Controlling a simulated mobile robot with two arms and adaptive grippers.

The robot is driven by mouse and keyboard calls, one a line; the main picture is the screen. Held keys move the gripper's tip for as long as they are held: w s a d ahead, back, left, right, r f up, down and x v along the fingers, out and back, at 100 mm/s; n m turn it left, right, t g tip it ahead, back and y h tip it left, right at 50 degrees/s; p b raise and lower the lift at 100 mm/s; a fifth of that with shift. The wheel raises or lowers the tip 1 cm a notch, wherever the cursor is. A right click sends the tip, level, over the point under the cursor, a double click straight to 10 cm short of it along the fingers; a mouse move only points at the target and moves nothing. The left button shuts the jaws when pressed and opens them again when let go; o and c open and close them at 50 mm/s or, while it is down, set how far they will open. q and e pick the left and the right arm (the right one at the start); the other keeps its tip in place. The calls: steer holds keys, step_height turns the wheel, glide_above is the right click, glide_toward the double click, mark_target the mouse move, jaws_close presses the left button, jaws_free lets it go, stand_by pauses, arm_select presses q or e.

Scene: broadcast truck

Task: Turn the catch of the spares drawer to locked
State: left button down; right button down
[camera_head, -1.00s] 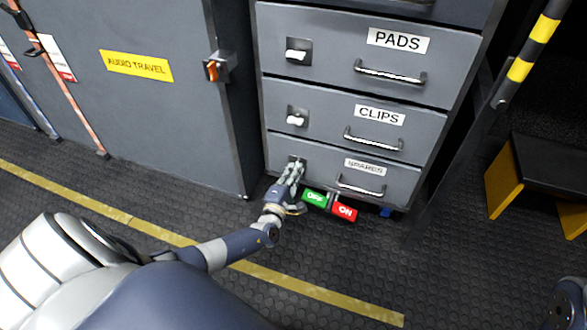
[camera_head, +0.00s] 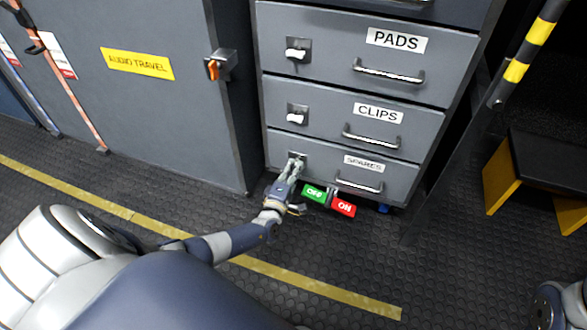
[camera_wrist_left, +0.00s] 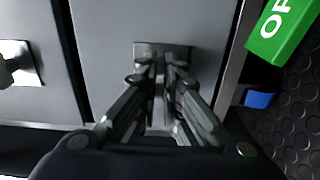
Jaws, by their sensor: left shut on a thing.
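The spares drawer (camera_head: 322,170) is the lowest drawer of the grey cabinet, with a SPARES label and a bar handle, and it is closed. Its catch plate (camera_head: 292,154) is at the drawer's upper left; it also shows in the left wrist view (camera_wrist_left: 143,47). My left gripper (camera_head: 296,163) is at this plate, its fingers pointing into it. In the left wrist view the fingers (camera_wrist_left: 161,70) are shut on the catch's lever, which they mostly hide. I cannot tell which way the lever points. My right gripper does not show.
The clips drawer (camera_head: 325,130) and pads drawer (camera_head: 330,70) above have white catches. A grey cabinet (camera_head: 160,110) stands at left.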

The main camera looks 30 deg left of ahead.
arm_select(q)
steer(key=shift+w+d+r, duration=0.2)
steer(key=c, duration=1.8)
jaws_free()
steer(key=shift+o, duration=0.2)
steer(key=shift+f, duration=0.1)
steer(key=v, duration=1.2)
steer(key=shift+f, duration=0.1)
